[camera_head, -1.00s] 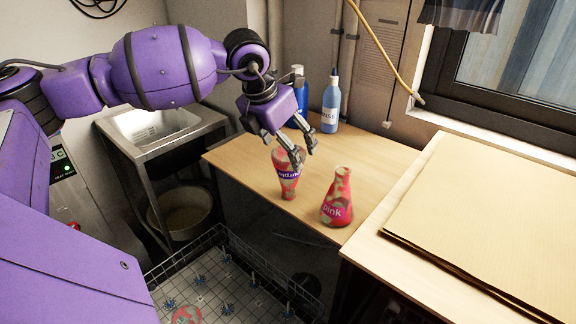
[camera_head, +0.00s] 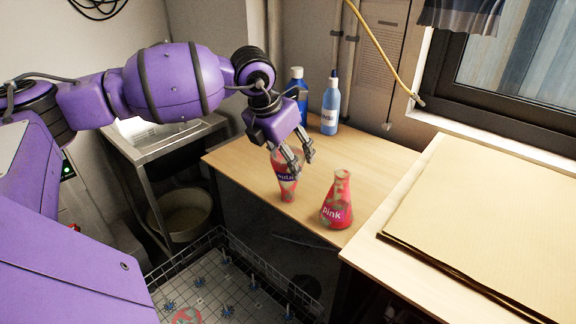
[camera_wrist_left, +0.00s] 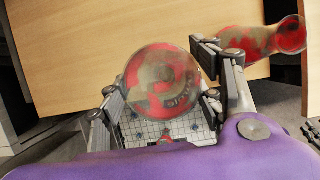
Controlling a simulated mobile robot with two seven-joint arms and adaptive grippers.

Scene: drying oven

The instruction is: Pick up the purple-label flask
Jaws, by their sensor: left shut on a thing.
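The purple-label flask (camera_head: 286,183), red with tan blotches, is on the wooden table with its wide end up and its narrow end down. My left gripper (camera_head: 298,158) is shut on it near the wide end, its fingers hiding part of it and its label. In the left wrist view, the flask's round end (camera_wrist_left: 160,82) shows between the fingers of my left gripper (camera_wrist_left: 160,105). I cannot tell whether it touches the table. My right gripper is not in view.
A pink-label flask (camera_head: 337,201) stands upright close to the right; it also shows in the left wrist view (camera_wrist_left: 250,42). Blue bottles (camera_head: 330,107) stand at the back. A wire rack with pegs (camera_head: 232,268) is below in front. A cardboard sheet (camera_head: 480,215) lies at right.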

